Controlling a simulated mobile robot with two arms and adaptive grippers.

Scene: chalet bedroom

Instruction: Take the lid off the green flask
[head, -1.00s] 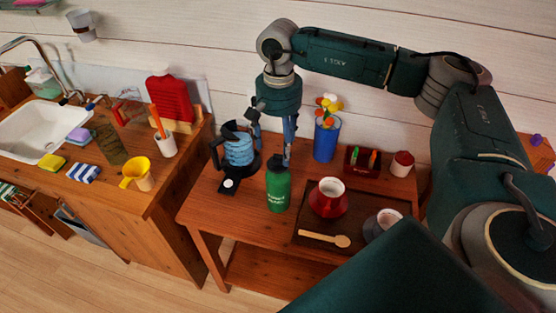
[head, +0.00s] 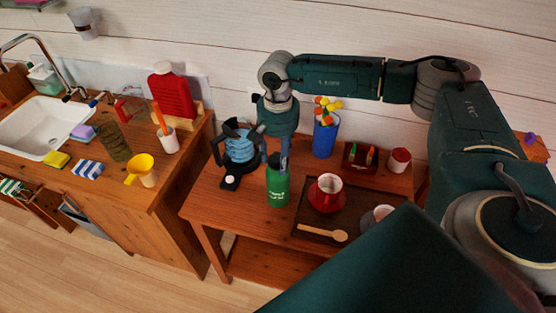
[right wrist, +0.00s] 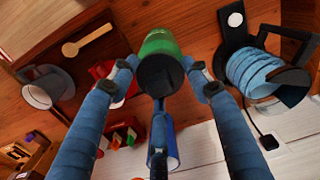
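The green flask (head: 278,186) stands upright near the front edge of the wooden table. In the right wrist view the flask (right wrist: 159,44) shows with its dark round lid (right wrist: 160,74) facing the camera. The lid is on the flask. My right gripper (head: 279,156) points down over the flask top and partly hides the lid in the head view. In the wrist view its blue fingers (right wrist: 160,72) are spread around the lid, with small gaps seeming to show at the sides. It holds nothing. My left gripper is not in view.
A blue-and-black kettle (head: 240,147) stands close left of the flask. A tray (head: 306,233) with a red pot (head: 326,197) and wooden spoon (head: 327,234) lies right. Behind are a blue vase of flowers (head: 325,138) and a small box (head: 360,157).

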